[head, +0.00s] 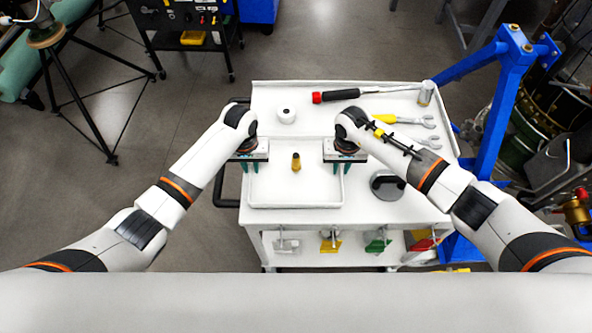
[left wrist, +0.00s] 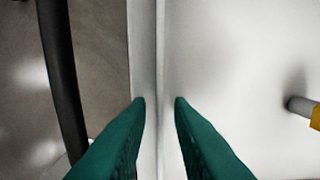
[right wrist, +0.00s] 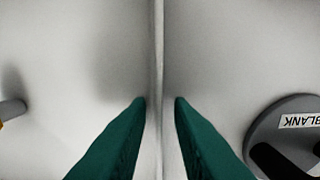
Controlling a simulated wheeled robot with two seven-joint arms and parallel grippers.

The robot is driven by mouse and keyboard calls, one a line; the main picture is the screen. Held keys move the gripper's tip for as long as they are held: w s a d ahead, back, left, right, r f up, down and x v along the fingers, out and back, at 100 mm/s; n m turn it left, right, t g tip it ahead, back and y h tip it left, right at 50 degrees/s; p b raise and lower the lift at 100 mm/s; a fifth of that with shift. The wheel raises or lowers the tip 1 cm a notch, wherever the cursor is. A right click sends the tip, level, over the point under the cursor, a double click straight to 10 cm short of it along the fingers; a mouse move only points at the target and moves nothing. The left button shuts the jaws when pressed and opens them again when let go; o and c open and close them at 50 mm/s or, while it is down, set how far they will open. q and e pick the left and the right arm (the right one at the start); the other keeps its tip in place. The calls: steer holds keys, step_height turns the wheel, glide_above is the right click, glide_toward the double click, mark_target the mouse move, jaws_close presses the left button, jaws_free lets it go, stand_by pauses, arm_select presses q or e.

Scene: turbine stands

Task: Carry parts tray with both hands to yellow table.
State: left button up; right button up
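The white parts tray (head: 295,206) lies on the top of a white cart, with a small dark-and-yellow part (head: 296,162) standing inside it. My left gripper (head: 248,168) is at the tray's left rim. In the left wrist view its green fingers stand apart on either side of the rim (left wrist: 160,60), with gaps. My right gripper (head: 343,168) is at the right rim. In the right wrist view its fingers also stand apart on either side of the rim (right wrist: 158,50), with gaps. No yellow table shows in any view.
The white cart (head: 400,206) also holds a white roll (head: 286,115), a black-and-red handled tool (head: 337,96), wrenches (head: 405,120), a metal cup (head: 426,93) and a round grey piece (head: 386,186). A blue stand (head: 500,110) is close at right. Open floor (head: 130,190) lies at left.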

arm_select(q)
jaws_close()
arm_select(e)
jaws_close()
arm_select(q)
steer(key=shift+r, duration=0.15)
arm_select(e)
steer(key=shift+r, duration=0.15)
